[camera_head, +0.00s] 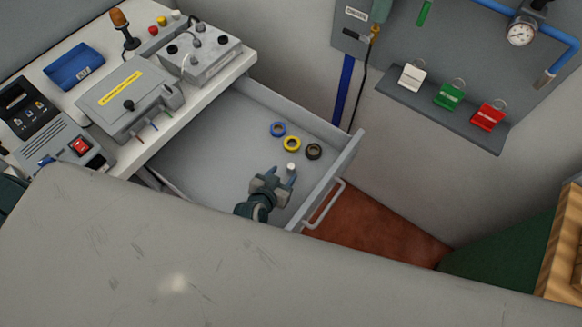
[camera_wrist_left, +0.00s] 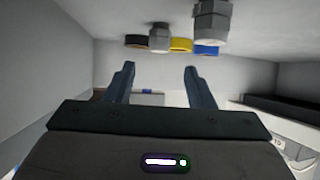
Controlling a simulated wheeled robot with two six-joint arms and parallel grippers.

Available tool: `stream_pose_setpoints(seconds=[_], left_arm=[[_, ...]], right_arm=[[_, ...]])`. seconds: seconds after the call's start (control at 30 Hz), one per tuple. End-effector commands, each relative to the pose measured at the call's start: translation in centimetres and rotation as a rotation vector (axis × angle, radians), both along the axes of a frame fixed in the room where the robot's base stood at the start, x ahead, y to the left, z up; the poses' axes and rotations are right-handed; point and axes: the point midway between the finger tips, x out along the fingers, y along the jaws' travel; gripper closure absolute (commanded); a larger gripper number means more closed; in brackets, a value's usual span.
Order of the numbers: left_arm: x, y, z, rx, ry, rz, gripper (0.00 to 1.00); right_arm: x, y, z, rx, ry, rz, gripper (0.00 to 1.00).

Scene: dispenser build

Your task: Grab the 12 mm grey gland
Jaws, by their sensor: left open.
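In the left wrist view a small grey gland (camera_wrist_left: 160,37) stands on the drawer floor, in line with the gap between my fingers. A larger-looking, nearer grey hex-bodied gland (camera_wrist_left: 212,22) stands to its right. No size marking is readable on either. In the head view one pale gland (camera_head: 291,167) shows just beyond my left gripper (camera_head: 282,172); I see no second gland there. My left gripper is open inside the drawer, with nothing between its fingers (camera_wrist_left: 160,68). My right gripper is not in view.
The open drawer (camera_head: 210,140) also holds a blue ring (camera_head: 278,129), a yellow ring (camera_head: 292,143) and a dark ring (camera_head: 314,151). Its front wall (camera_head: 345,155) stands close to the right of my gripper. The drawer floor to the left is clear.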

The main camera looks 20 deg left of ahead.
Motion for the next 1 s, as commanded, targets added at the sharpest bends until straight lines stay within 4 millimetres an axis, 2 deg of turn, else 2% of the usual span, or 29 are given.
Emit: stream_pose_setpoints(seconds=[0.23,0.4,0.7,0.77,0.93,0.97,1.0], left_arm=[[2.2,-0.5,-1.5,0.001,0.0,0.0,0.51],[3.7,-0.7,-2.5,-0.001,0.0,0.0,0.51],[4.0,-0.7,-2.8,0.0,0.0,0.0,0.51],[4.0,-0.7,-2.8,0.0,0.0,0.0,0.61],[4.0,-0.7,-2.8,0.0,0.0,0.0,0.94],[4.0,-0.7,-2.8,0.0,0.0,0.0,0.98],[4.0,-0.7,-2.8,0.0,0.0,0.0,0.99]], right_arm=[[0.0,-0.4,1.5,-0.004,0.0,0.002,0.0],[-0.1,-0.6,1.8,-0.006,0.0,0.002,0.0],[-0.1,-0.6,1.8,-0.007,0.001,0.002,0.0],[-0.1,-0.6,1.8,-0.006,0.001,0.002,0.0],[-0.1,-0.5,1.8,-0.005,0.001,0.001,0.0],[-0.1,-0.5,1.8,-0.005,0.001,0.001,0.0],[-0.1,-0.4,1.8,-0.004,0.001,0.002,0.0]])
